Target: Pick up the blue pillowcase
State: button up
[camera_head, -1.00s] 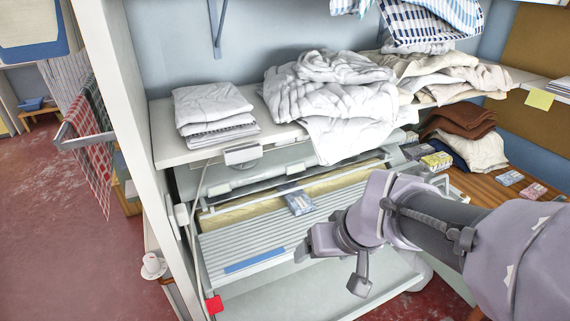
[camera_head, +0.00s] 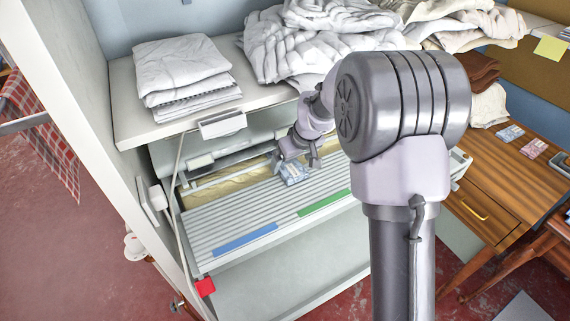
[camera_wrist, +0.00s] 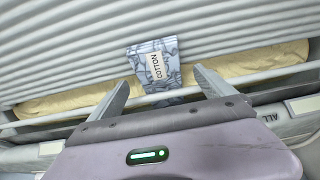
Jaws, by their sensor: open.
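A small blue-and-white patterned piece (camera_head: 292,174) with a label reading COTTON lies on the slatted feed board (camera_head: 225,222) of the ironer, at its back edge by the yellowish roll. It is the only blue cloth-like thing in view now; I cannot tell for sure that it is the pillowcase. In the wrist view the patterned piece (camera_wrist: 158,60) is between the fingers, with a gap on each side. My gripper (camera_wrist: 160,79) is open and empty. In the head view my gripper (camera_head: 297,160) is just above and behind the piece, partly hiding it.
A shelf above the ironer bears folded white linen (camera_head: 185,70) and a heaped white cloth (camera_head: 310,45). The shelf edge is close to my wrist. A wooden table (camera_head: 490,190) with small packets (camera_head: 510,132) stands at the right. A blue strip (camera_head: 245,240) and a green strip (camera_head: 324,203) mark the board.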

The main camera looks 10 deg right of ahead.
jog(key=x, duration=0.2)
jog(key=shift+w+f, duration=0.15)
jog(key=shift+f, duration=0.05)
jog(key=shift+r, duration=0.1)
jog(key=c, duration=1.5)
